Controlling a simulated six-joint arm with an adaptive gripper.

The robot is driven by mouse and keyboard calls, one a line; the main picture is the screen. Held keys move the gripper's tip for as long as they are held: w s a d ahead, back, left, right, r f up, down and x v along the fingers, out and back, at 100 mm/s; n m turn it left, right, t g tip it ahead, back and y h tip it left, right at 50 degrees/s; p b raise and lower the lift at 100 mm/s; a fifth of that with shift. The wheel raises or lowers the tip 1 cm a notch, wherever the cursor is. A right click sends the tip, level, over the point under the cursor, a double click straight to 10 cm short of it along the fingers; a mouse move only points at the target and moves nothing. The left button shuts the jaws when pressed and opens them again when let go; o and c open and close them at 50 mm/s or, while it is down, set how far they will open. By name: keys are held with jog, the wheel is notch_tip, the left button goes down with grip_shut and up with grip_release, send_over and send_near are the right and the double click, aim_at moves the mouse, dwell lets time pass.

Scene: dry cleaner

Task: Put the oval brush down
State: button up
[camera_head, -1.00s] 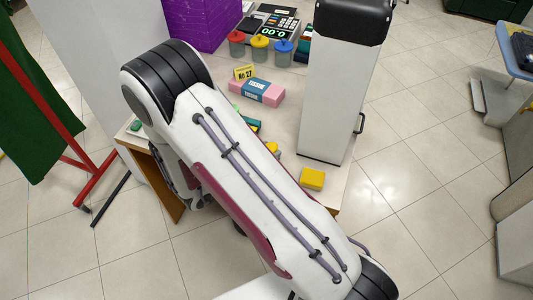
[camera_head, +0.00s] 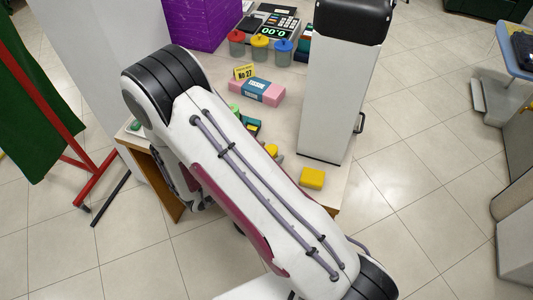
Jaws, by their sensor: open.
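I cannot pick out the oval brush in the head view; my own arm covers much of the counter. My gripper is also out of sight behind the arm, so whether it touches or holds anything does not show. The counter (camera_head: 282,120) is partly visible to the right of the arm. A small yellow item (camera_head: 272,149) shows only in part beside the arm, and I cannot tell what it is.
A yellow block (camera_head: 312,178) lies near the counter's front edge. A pink tissue pack (camera_head: 257,91), a number card (camera_head: 244,72) and lidded jars (camera_head: 260,47) stand farther back. A white column (camera_head: 338,100) stands right. A purple box (camera_head: 200,22) is behind.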

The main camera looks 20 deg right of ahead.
jog(key=shift+a+r, duration=0.1)
jog(key=shift+r, duration=0.1)
jog(key=v, duration=1.2)
dwell(0.4)
dwell(0.4)
